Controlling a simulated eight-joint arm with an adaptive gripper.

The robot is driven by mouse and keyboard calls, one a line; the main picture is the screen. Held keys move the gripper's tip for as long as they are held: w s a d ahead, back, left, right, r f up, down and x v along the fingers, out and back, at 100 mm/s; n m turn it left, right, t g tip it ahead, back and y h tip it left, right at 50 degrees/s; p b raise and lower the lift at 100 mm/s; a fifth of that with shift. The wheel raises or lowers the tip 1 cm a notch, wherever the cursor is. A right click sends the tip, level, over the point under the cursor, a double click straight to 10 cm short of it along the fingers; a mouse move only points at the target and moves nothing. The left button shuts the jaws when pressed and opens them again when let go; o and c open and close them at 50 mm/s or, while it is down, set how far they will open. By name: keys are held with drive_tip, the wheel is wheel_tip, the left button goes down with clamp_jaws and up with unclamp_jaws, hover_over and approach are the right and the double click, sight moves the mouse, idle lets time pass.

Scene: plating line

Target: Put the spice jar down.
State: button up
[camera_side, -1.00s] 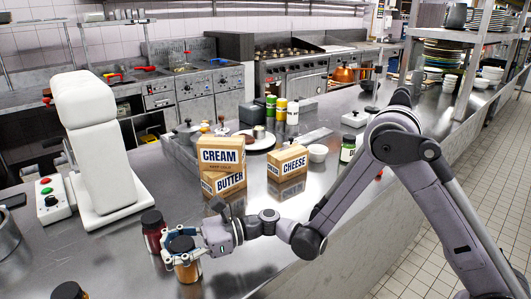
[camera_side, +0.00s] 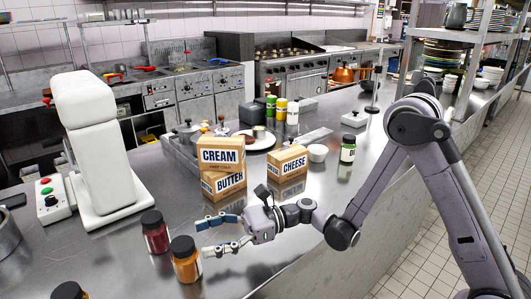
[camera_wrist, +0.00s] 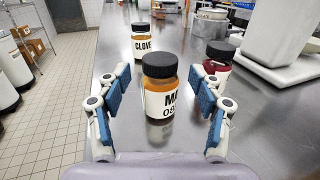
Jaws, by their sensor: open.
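A spice jar with orange-brown contents and a black lid (camera_side: 186,262) stands upright on the steel counter. It also shows in the wrist view as the nearest jar (camera_wrist: 160,88), its label partly readable. My gripper (camera_side: 217,235) is open and empty, to the right of this jar and apart from it. In the wrist view my gripper (camera_wrist: 160,90) has its blue-padded fingers spread wide, with the jar standing ahead between them in the picture. A dark red jar (camera_side: 155,231) stands just behind it and shows at the right in the wrist view (camera_wrist: 217,62).
A jar labelled CLOVE (camera_wrist: 141,41) stands farther off. CREAM (camera_side: 221,157), BUTTER (camera_side: 224,183) and CHEESE (camera_side: 288,164) boxes stand behind my gripper. A white machine (camera_side: 100,150) is at the left. The counter front near my gripper is clear.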

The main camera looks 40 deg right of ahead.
drive_tip(key=v, duration=0.2)
drive_tip(key=shift+s+d, duration=0.1)
drive_tip(key=shift+d, duration=0.15)
drive_tip(key=w+d+r+m+t+h, duration=0.25)
drive_tip(key=d+r+m+t, duration=0.2)
drive_tip(key=r+m, duration=0.25)
drive_tip(key=w+d+r+m+t+h, duration=0.2)
drive_tip(key=w+d+r+m+t, duration=0.15)
drive_tip(key=r+m+t, duration=0.3)
drive_tip(key=w+d+r+m+t+h, duration=0.2)
drive_tip(key=d+r+m+t+h, duration=0.15)
drive_tip(key=d+m+h, duration=0.85)
drive_tip(key=s+d+f+m+g+h, duration=0.1)
drive_tip(key=s+d+f+m+g, duration=0.25)
drive_tip(key=m, duration=0.45)
drive_tip(key=s+d+f+m+g+h, duration=0.25)
drive_tip(key=s+m, duration=0.25)
drive_tip(key=m, duration=0.4)
drive_tip(key=s+a+f+m+g+y, duration=0.3)
drive_tip(key=s+f+m+g, duration=0.4)
drive_tip(key=s, duration=0.7)
wheel_tip(320, 180, down, 3)
drive_tip(key=shift+a+r+m, duration=0.1)
drive_tip(key=shift+a+m, duration=0.25)
drive_tip(key=shift+a, duration=0.3)
drive_tip(key=shift+s, duration=0.1)
